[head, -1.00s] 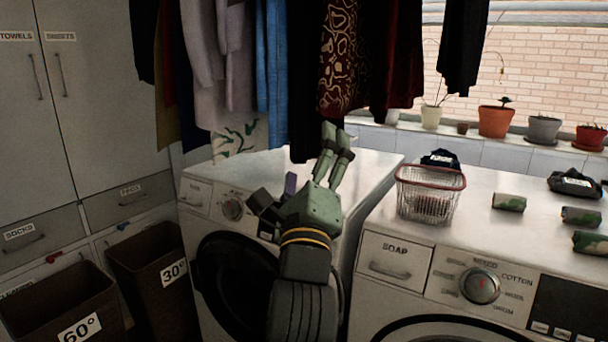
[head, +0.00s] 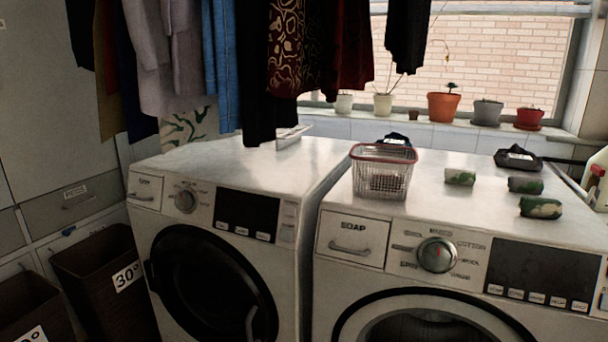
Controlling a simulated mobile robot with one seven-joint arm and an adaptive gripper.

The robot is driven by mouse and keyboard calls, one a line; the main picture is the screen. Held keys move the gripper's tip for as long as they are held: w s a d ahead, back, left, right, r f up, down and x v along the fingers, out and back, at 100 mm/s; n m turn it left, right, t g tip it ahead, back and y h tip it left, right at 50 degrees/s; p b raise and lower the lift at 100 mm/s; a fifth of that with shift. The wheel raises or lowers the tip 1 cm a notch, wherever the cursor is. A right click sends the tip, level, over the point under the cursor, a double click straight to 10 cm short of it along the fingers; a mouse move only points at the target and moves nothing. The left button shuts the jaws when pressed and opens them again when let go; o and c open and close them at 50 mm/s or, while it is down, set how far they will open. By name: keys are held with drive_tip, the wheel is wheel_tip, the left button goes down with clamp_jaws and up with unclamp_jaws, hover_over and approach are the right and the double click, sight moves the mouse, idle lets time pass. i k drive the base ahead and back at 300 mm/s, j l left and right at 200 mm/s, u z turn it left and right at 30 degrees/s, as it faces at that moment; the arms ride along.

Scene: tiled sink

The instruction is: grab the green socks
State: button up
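Several rolled socks in green and white camouflage lie on top of the right washing machine, right of the wire basket. One green sock roll (head: 460,177) lies nearest the basket. A second green sock roll (head: 525,185) lies to its right. A third green sock roll (head: 540,207) lies nearer the front edge. They lie apart from one another. My gripper is not in view, so its opening and anything in it cannot be seen.
A red-rimmed wire basket (head: 382,180) stands left of the socks on the right washing machine (head: 450,222). Dark bundles (head: 517,158) lie behind. A bottle (head: 597,180) stands at the right edge. Clothes (head: 265,60) hang over the left machine (head: 235,165), whose top is mostly clear.

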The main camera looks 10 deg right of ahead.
sight(549, 208)
drive_tip(key=z, duration=1.35)
